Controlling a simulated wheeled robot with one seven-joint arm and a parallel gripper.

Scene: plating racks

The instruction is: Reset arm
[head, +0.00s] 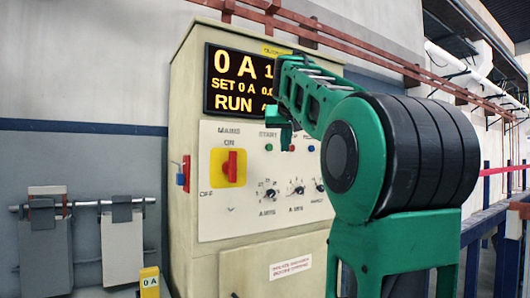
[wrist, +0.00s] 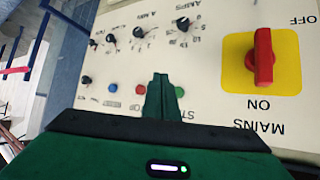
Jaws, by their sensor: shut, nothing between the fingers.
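My green arm rises at the right in the head view and reaches toward the cream control cabinet (head: 187,130). My gripper (head: 284,140) hangs in front of the cabinet's panel, near the start button (head: 268,147). In the wrist view my gripper (wrist: 160,80) has its fingers shut together with nothing between them. It points at the panel (wrist: 215,112), which appears upside down, close to the green button (wrist: 179,91) and the red button (wrist: 135,90). I cannot tell whether the fingertips touch the panel.
The red mains switch (head: 230,168) on its yellow plate points to ON. The display (head: 238,80) reads 0 A, SET 0 A and RUN. Grey plates (head: 122,248) hang from a rail at the left. A blue-railed walkway (head: 490,215) lies at the right.

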